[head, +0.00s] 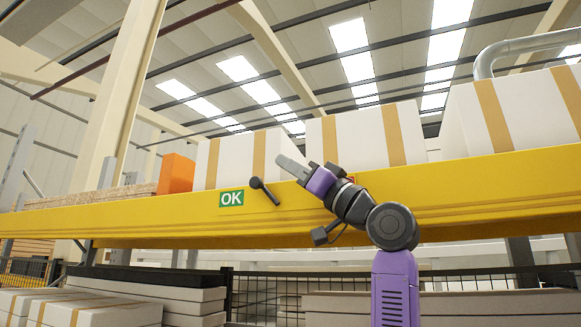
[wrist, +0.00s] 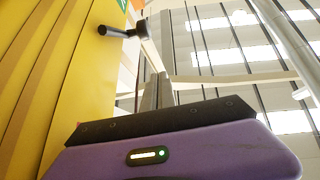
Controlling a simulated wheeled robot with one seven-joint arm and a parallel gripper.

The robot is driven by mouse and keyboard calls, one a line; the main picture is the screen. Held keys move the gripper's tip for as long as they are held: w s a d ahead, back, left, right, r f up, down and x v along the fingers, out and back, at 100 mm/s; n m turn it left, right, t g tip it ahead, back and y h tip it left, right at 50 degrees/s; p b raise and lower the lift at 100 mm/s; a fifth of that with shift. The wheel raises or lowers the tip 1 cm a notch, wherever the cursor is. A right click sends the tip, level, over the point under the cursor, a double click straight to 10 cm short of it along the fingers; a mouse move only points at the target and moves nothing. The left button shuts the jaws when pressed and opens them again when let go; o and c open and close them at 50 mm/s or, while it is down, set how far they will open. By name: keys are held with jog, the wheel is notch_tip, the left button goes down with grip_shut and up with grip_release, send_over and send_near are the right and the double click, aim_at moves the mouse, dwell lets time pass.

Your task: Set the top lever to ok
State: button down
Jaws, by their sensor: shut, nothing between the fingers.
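A short black lever (head: 265,191) sits on the front face of the yellow beam (head: 450,194). It slants, with its round end up and left and its thinner end down and right. The green OK sign (head: 231,198) is just left of it. My gripper (head: 291,166) is shut and empty, up and right of the lever and apart from it, in front of a white box. In the wrist view the lever (wrist: 124,31) shows near the top, beyond my grey fingers (wrist: 156,92). Something red shows partly behind my wrist; what it is I cannot tell.
White boxes with tan bands (head: 368,136) and an orange box (head: 176,173) stand on the shelf above the beam. Stacked boards (head: 150,283) and a black mesh fence (head: 264,296) are below. The space in front of the beam around the lever looks clear.

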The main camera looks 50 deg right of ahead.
jog(key=s+d+r+b, duration=0.2)
jog(key=s, duration=0.7)
jog(key=shift+r, duration=0.2)
dwell(0.4)
